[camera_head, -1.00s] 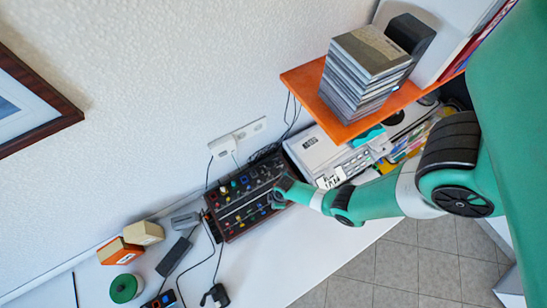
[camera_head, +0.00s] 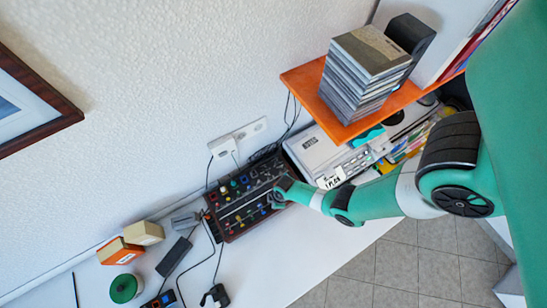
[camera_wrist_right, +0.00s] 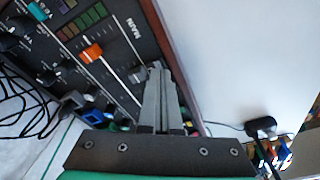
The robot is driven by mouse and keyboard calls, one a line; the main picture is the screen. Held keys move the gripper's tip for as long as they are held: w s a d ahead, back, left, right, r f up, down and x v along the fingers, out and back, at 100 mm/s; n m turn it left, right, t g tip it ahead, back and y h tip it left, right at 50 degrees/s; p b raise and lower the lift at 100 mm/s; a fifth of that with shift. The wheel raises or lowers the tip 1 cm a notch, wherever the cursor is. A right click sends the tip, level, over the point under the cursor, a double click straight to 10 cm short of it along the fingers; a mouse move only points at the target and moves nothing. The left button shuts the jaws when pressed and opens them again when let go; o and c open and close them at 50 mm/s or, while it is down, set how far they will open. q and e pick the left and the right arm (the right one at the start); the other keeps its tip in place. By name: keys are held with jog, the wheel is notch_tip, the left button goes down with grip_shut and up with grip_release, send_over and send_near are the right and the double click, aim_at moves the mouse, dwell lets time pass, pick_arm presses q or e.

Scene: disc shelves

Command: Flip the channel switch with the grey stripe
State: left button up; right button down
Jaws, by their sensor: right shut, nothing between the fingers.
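The dark mixer (camera_head: 232,222) with rows of coloured knobs and faders lies on the white table against the wall. Its panel also shows in the right wrist view (camera_wrist_right: 122,58), with an orange fader cap (camera_wrist_right: 92,52) and a grey cap (camera_wrist_right: 137,74) near the "MAIN" label. My right gripper (camera_head: 277,195) is over the mixer's right end. In the right wrist view its closed fingers (camera_wrist_right: 158,68) are empty, with the tips close to the grey cap; I cannot tell whether they touch. I cannot make out a channel switch with a grey stripe. My left gripper is not in view.
An orange shelf (camera_head: 308,84) with a stack of disc cases (camera_head: 362,78) overhangs to the right of the mixer. A white device (camera_head: 318,150) stands beside the mixer. Cables, a wall socket, small boxes (camera_head: 143,233) and a green round container (camera_head: 124,288) are nearby. The table's lower right is clear.

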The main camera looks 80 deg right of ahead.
jog(key=shift+f+b, duration=0.85)
dwell(0.5)
notch_tip(320, 180, up, 7)
jog(key=p, duration=0.6)
jog(key=shift+p, duration=0.4)
